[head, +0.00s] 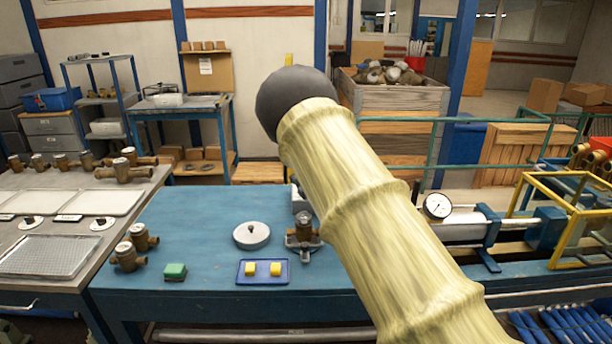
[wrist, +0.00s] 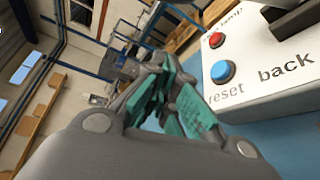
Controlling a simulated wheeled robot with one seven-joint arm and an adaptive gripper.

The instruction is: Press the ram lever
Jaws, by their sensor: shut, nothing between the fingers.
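A white control box (wrist: 262,82) fills the right of the wrist view. It carries a red button (wrist: 216,40), a blue button (wrist: 222,71) marked "reset", and the word "back". A black bar (wrist: 294,20) at its top right edge looks like part of the ram lever; the rest is cut off by the frame. My gripper (wrist: 168,88), with teal finger pads, is shut and empty. In the picture it is left of the box and apart from the lever. In the head view my arm hides the gripper; the lever cannot be made out there.
On the blue bench (head: 200,225) are a round grey lid (head: 251,235), a brass meter on a stand (head: 303,232), a green block (head: 175,271) and a blue tray (head: 262,283) with yellow blocks. A dial gauge (head: 437,206) and yellow frame (head: 545,190) stand at right.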

